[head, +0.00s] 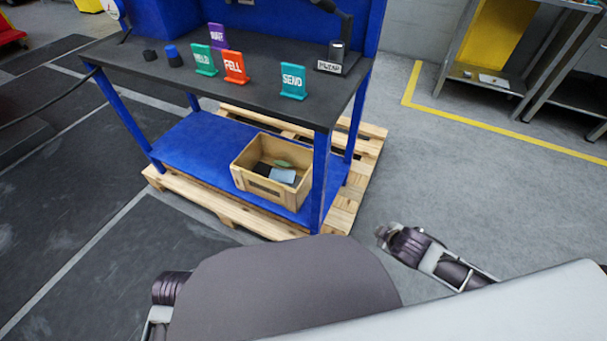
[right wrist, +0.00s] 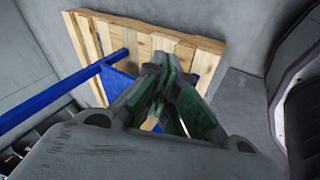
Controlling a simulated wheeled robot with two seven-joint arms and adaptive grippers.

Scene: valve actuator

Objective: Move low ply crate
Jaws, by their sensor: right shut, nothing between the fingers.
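The low ply crate (head: 262,190) is an open, pale wooden box on the blue lower shelf of the workbench, near its right front leg. A grey-blue item and a green item lie inside it, along with something dark. My right gripper (right wrist: 165,65) is shut and empty in the right wrist view, its green-padded fingers together. In the head view its arm is low, to the right of the bench and apart from the crate. A small pale patch behind the fingers in the wrist view is too hidden to name. Only part of my left arm shows at lower left; its gripper is out of view.
The dark bench top (head: 250,88) overhangs the blue shelf (head: 195,150). A blue leg (head: 319,180) stands right beside the crate. A wooden pallet (head: 366,160) lies beneath and juts out. Upright coloured signs, including a teal SEND sign (head: 293,82), stand on top.

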